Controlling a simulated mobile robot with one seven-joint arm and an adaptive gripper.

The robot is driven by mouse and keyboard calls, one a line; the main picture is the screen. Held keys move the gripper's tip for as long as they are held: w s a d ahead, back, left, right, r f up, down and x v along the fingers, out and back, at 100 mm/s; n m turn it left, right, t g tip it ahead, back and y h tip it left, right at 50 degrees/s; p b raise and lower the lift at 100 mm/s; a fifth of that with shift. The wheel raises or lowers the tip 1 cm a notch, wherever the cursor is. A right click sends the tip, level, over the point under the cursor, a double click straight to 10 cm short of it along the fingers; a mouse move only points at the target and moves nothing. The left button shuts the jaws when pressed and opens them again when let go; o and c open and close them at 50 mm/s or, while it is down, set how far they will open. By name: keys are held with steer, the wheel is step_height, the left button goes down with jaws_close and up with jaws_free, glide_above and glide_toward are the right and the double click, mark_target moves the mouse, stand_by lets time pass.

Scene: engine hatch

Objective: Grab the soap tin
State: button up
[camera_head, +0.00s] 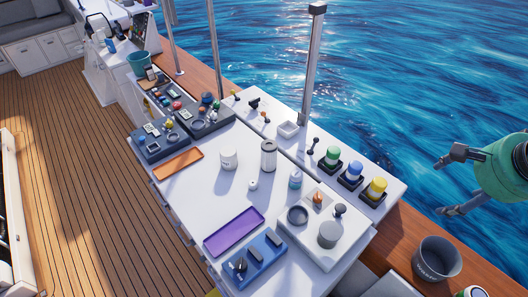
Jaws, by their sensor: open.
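Several small containers stand on the white hatch top (205,200), and I cannot tell for sure which is the soap tin. They are a tall grey can (268,155), a white pot (229,158), a small blue-and-white can (295,180) and a squat grey cylinder (328,235). All stand upright; labels are too small to read. My gripper (438,186) is at the right edge, over the water beyond the deck edge. Its dark fingers are spread wide with nothing between them. It is well apart from the containers.
An orange tray (178,163), a purple tray (234,232) and a blue holder (254,258) lie on the hatch top. Green, blue and yellow jars (376,188) line the right side. A metal post (312,70) rises behind. A dark bucket (437,262) stands at lower right.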

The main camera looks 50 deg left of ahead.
steer(key=w+a+m+g+y+p, duration=0.1)
steer(key=w+a+m+p, duration=0.3)
steer(key=a, duration=1.3)
steer(key=m+g+p, duration=0.4)
steer(key=m+p, duration=0.2)
steer(key=p, duration=0.7)
glide_above(229, 152)
steer(key=w+d, duration=0.2)
steer(key=d, duration=0.2)
step_height(229, 152, down, 23)
steer(key=shift+s, duration=0.25)
steer(key=shift+f, duration=0.15)
steer(key=p+x, duration=0.1)
steer(key=x, duration=0.6)
steer(key=shift+s, duration=0.1)
steer(key=shift+a+f, duration=0.35)
steer(key=shift+f, duration=0.25)
steer(key=shift+s+f, duration=0.1)
steer(key=shift+f, duration=0.05)
